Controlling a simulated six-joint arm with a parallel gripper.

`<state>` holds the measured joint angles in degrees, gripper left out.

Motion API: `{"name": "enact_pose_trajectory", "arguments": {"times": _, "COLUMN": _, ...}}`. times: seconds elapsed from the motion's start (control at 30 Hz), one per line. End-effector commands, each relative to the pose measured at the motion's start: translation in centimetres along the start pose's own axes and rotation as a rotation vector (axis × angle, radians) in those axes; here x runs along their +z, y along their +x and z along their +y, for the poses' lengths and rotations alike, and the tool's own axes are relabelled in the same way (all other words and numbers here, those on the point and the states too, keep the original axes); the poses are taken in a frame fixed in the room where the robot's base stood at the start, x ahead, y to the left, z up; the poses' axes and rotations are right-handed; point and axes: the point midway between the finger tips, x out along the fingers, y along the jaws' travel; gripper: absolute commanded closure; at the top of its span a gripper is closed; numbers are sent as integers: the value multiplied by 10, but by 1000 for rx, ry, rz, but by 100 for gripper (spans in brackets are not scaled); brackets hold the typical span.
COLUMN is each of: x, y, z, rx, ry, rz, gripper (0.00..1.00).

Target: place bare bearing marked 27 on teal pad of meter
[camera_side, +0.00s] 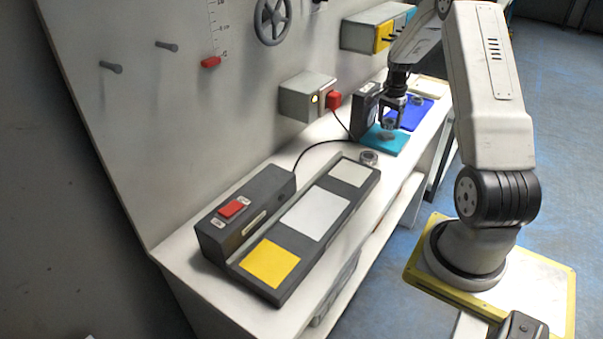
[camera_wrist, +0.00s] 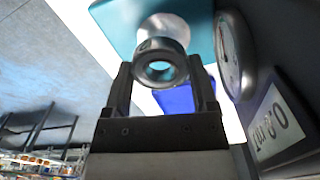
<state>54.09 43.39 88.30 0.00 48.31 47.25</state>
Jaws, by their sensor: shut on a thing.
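My gripper (camera_side: 391,122) is shut on a steel ring bearing (camera_wrist: 160,65), held between the two fingertips in the wrist view. No number is legible on it. The teal pad (camera_side: 398,145) lies on the bench beside the dark meter (camera_side: 364,105), and the gripper is over it. The teal pad (camera_wrist: 116,20) shows behind the bearing in the wrist view. A pale round shape (camera_wrist: 165,25) lies between bearing and pad there; I cannot tell whether bearing and pad touch. The meter's dial (camera_wrist: 230,55) and tilted display (camera_wrist: 275,125) are at right.
A blue pad (camera_side: 410,117) with another bearing (camera_side: 418,99) lies behind the teal pad. A loose bearing (camera_side: 369,157) sits in front, near a dark tray (camera_side: 345,202) with yellow and white squares. A box with a red switch (camera_side: 232,209) stands at left. A wall outlet (camera_side: 308,95) feeds cables.

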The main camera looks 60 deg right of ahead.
Motion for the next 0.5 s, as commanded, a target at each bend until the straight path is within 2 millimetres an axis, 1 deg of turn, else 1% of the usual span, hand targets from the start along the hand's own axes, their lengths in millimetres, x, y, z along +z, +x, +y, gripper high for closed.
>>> {"name": "enact_pose_trajectory", "arguments": {"times": 0.17, "x": -2, "y": 4, "z": -3, "rx": 0, "ry": 0, "rz": 0, "gripper": 100}}
{"name": "enact_pose_trajectory", "arguments": {"times": 0.23, "x": -3, "y": 9, "z": -5, "rx": 1, "ry": 0, "rz": -1, "gripper": 100}}
{"name": "enact_pose_trajectory", "arguments": {"times": 0.4, "x": -3, "y": 29, "z": -4, "rx": 1, "ry": 0, "rz": 1, "gripper": 100}}
{"name": "enact_pose_trajectory", "arguments": {"times": 0.5, "x": -3, "y": 35, "z": -4, "rx": 0, "ry": 0, "rz": 2, "gripper": 100}}
